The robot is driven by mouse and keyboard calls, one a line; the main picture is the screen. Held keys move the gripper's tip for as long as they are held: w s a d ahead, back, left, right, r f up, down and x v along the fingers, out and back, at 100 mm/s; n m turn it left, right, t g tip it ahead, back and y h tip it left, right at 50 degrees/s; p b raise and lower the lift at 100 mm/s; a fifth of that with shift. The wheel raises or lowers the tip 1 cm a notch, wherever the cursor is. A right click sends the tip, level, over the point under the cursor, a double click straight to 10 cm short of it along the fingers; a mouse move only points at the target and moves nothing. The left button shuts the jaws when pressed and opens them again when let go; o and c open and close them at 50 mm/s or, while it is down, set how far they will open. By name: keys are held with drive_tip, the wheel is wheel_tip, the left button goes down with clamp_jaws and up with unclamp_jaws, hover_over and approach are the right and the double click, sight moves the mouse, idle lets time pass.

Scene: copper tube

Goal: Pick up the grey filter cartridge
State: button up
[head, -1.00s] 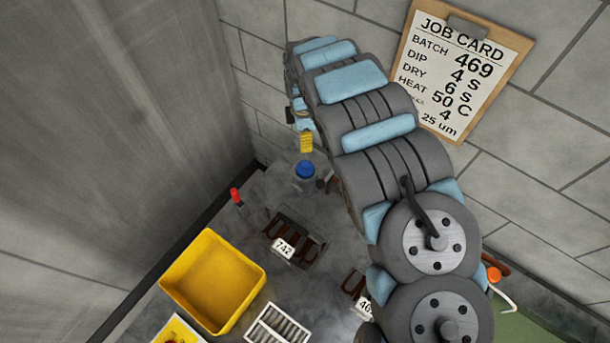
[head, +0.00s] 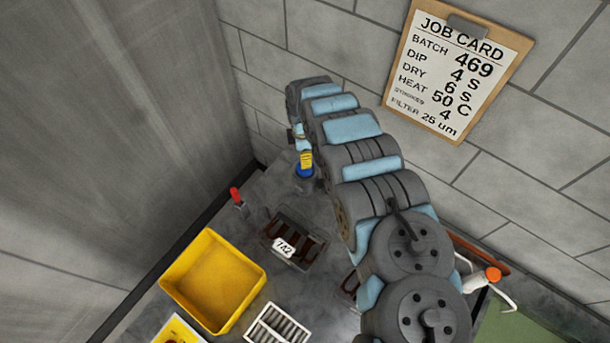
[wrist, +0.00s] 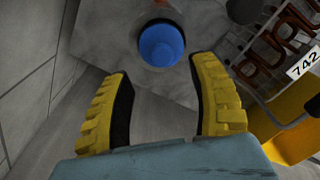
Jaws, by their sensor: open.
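I cannot pick out the grey filter cartridge for certain. A round blue-topped object (wrist: 161,44) stands just beyond my fingertips in the wrist view; in the head view its blue top (head: 305,172) is partly covered by a yellow finger. What lies under the blue top is mostly hidden. My gripper (wrist: 164,70) is open and empty, its two yellow fingers apart on either side of the line to the blue object. It also shows in the head view (head: 306,158), at the far end of my arm. A dark grey round thing (wrist: 244,9) is partly cut off at the wrist view's top.
A rack with brown pieces and tag 742 (head: 284,246) stands nearer on the bench. A yellow bin (head: 213,280), a white slotted tray (head: 278,326) and a red-topped item (head: 236,196) are left of my arm. A wall rises behind, with a job card (head: 458,70).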

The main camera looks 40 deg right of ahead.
sight(305, 174)
drive_tip(key=shift+f, duration=0.35)
drive_tip(key=shift+f, duration=0.15)
drive_tip(key=shift+s+f, duration=0.2)
drive_tip(key=shift+f, duration=1.05)
drive_tip(key=shift+a+f, duration=0.1)
drive_tip(key=shift+f, duration=0.95)
clamp_jaws()
